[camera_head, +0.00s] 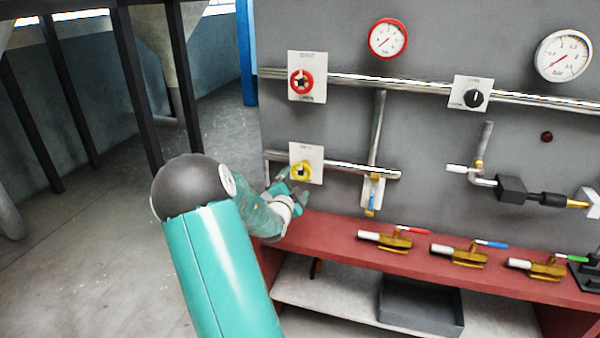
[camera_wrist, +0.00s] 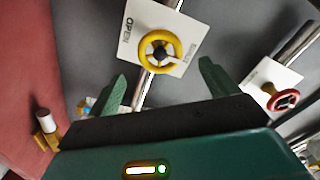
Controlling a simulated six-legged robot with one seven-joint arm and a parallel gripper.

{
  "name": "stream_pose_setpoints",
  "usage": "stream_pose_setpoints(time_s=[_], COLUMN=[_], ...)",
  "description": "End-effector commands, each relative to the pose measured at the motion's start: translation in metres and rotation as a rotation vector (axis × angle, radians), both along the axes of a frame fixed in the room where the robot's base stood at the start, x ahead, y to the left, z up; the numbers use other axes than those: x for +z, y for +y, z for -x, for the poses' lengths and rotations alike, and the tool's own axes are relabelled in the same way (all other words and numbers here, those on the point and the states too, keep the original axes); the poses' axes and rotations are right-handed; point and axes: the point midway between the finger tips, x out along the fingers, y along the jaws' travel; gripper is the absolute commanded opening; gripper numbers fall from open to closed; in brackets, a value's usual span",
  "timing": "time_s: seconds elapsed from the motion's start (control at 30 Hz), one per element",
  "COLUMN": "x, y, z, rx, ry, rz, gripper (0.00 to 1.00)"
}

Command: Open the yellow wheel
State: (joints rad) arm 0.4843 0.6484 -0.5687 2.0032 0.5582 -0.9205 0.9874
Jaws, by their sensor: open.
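The yellow wheel (camera_head: 301,171) sits on a white plate (camera_head: 318,160) on the lower left pipe of the grey panel. In the wrist view the yellow wheel (camera_wrist: 160,52) is just beyond and between my fingertips, with a dark hub and a white pointer. Its plate (camera_wrist: 130,25) carries the word OPEN on one side and other lettering on the opposite side. My gripper (camera_wrist: 162,78) is open and empty, its two green fingers apart on either side of the wheel, not visibly touching it. In the head view my gripper (camera_head: 290,190) is just below and left of the wheel.
A red wheel (camera_head: 301,82) is above the yellow one and also shows in the wrist view (camera_wrist: 284,100). A blue-handled valve (camera_head: 372,195) hangs to the right. A red shelf (camera_head: 340,240) with several brass valves juts out below. Open floor lies left.

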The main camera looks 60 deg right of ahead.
Motion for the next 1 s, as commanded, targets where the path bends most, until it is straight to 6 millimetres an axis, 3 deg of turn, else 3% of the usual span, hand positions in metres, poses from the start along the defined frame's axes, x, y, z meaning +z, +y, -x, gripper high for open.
stream_pose_setpoints(time_s=[0.2,0.4,0.77,1.0], x=[0.0,0.0,0.0,0.0], y=[-0.043,-0.069,-0.075,-0.075], z=[-0.008,-0.015,-0.018,-0.018], rx=[0.0,0.003,0.004,0.004], ry=[0.001,0.0,0.0,0.0], rz=[0.002,0.001,0.0,0.0], gripper=[0.86,0.86,0.86,0.41])
